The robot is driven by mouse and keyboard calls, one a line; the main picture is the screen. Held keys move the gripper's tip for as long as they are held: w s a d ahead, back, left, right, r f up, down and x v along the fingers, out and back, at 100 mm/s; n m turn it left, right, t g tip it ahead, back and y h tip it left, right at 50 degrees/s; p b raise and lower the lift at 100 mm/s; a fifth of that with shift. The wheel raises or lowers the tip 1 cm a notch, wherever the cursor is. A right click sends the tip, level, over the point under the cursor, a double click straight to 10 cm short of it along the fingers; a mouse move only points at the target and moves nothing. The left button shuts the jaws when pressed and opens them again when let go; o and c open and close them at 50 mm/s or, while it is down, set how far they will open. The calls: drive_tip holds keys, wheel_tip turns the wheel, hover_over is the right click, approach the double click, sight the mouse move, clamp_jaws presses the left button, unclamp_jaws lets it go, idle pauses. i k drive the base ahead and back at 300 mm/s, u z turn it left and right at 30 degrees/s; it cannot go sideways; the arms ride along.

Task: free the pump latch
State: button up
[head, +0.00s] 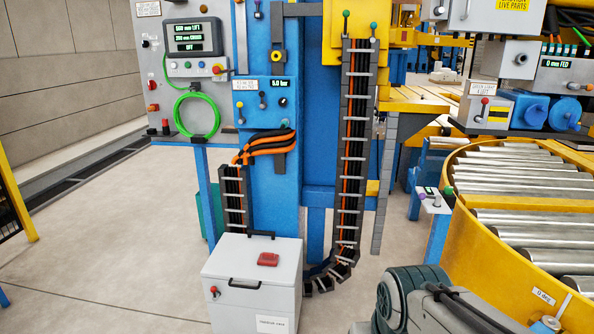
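No part in view can be read for certain as the pump latch. Other small levers show on the blue panel (265,100) that reads 5.0 bar, and a purple-knobbed lever (437,199) stands on a small bracket by the roller table. My grey arm (415,298) shows at the bottom right. My gripper's fingertips are not in view.
A white case (252,292) with a red block on its lid stands on the floor at centre front. The yellow-rimmed roller table (465,205) fills the right. A cable chain (351,150) hangs at the centre. Open floor (110,250) lies at the left.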

sight(373, 25)
drive_tip(key=z, duration=0.15)
drive_tip(key=i, duration=1.6)
drive_tip(key=z, duration=0.3)
